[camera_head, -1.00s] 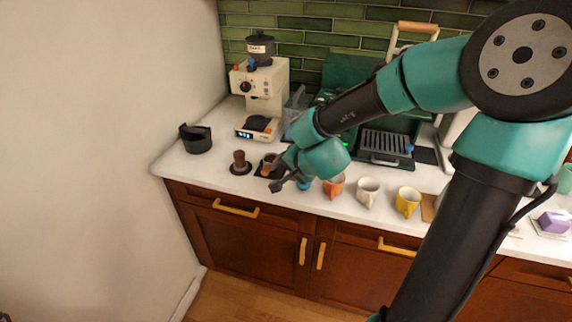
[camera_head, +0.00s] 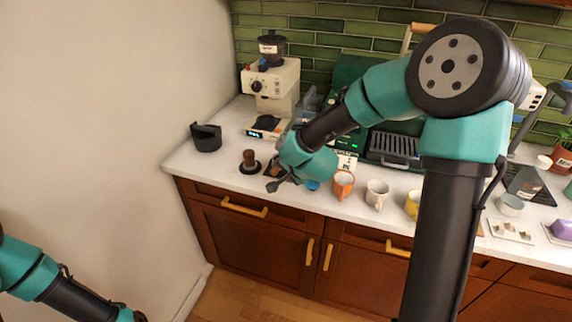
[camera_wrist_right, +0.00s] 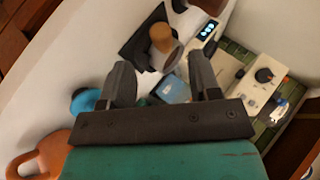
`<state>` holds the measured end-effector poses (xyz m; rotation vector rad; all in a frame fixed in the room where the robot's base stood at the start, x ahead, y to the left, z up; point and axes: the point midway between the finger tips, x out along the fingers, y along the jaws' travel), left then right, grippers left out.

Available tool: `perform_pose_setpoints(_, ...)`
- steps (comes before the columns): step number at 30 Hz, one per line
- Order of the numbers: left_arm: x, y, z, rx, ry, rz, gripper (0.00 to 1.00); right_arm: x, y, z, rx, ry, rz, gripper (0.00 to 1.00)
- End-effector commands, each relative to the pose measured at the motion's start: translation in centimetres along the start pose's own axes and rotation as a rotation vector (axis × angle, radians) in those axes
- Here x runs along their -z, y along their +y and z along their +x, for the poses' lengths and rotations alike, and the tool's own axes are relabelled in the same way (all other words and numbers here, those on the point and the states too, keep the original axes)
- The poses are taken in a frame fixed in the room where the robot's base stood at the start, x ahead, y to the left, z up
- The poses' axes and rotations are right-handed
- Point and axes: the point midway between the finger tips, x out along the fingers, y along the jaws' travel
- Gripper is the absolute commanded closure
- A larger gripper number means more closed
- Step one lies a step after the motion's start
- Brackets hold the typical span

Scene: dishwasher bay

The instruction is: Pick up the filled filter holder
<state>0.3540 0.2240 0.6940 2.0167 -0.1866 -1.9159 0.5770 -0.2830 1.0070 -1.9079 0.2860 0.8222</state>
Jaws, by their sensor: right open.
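The filter holder (camera_wrist_right: 168,58) shows in the right wrist view as a small metallic cup shape with a brown top, on a black mat (camera_wrist_right: 134,46). Its contents are not clear. My right gripper (camera_wrist_right: 163,80) is open, its two dark fingers pointing toward the holder, which lies just beyond and between the tips. Nothing is between the fingers. In the head view the right gripper (camera_head: 276,182) is low over the counter's front edge, and my wrist hides most of the holder. My left arm enters at the lower left; its gripper is out of frame.
Behind are a cream grinder (camera_head: 275,85) and a black bin (camera_head: 206,137). An orange cup (camera_head: 343,184) and a white cup (camera_head: 377,194) stand to the right. The counter's left front (camera_head: 205,165) is clear.

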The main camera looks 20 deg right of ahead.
Motion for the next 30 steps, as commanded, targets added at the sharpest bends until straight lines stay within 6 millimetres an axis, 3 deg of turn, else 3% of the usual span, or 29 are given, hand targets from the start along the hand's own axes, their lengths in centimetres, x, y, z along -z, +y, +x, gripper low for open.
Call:
perform_pose_setpoints(5,0.0,0.0,0.0,0.000,0.000,0.000,0.57,-0.1,-0.1,1.5,0.000,-0.003,-0.001,0.43)
perform_pose_setpoints(17,0.0,0.0,0.0,0.000,0.000,0.000,0.57,-0.1,-0.1,1.8,0.000,-0.002,-0.001,0.43)
perform_pose_setpoints(30,0.0,0.0,0.0,0.000,0.000,0.000,0.57,0.7,0.4,6.1,-0.004,0.006,0.007,0.43)
